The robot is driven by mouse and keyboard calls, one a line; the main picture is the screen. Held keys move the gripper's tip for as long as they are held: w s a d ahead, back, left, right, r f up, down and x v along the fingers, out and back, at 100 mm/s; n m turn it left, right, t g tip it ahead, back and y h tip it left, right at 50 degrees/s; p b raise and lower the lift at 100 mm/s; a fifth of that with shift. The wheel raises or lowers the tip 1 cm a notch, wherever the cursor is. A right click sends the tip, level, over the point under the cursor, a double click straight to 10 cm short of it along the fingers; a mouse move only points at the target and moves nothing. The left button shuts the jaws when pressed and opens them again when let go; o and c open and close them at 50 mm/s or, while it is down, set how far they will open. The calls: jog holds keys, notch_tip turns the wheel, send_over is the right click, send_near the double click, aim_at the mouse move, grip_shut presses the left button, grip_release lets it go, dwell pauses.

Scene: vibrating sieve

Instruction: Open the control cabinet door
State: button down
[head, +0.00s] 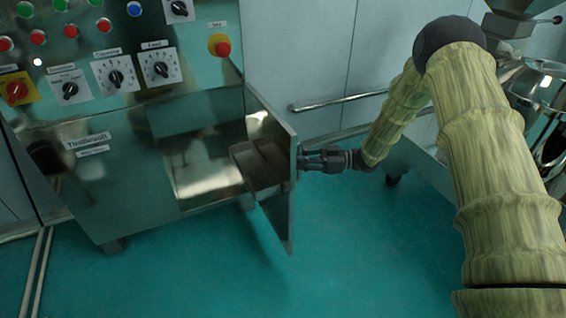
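The control cabinet (100,205) is a shiny metal box at the left. Its door (277,205) stands swung out from the cabinet's right side, its free edge toward me. The door's inner face shows, with a dark boxy shape on or reflected in it. My gripper (308,160) is at the door's outer side, close to the free edge, with its dark fingers pointing left at the door. The fingertips and any handle there are too small and partly hidden, so I cannot tell whether they grip or only touch.
The control panel above the door carries knobs (116,78), coloured buttons and a red emergency stop (222,47). A metal rail (340,102) runs along the wall behind my gripper. Shiny machinery (542,90) stands at the right. The green floor (350,250) before the door is clear.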

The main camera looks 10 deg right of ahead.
jog(key=shift+w+d, duration=0.25)
jog(key=shift+d, duration=0.25)
jog(key=shift+w+d, duration=0.2)
jog(key=shift+d, duration=0.3)
jog(key=c, duration=1.5)
grip_release()
jog(key=shift+o, duration=0.2)
jog(key=s+d, duration=0.1)
jog(key=d, duration=1.1)
jog(key=shift+s, duration=0.15)
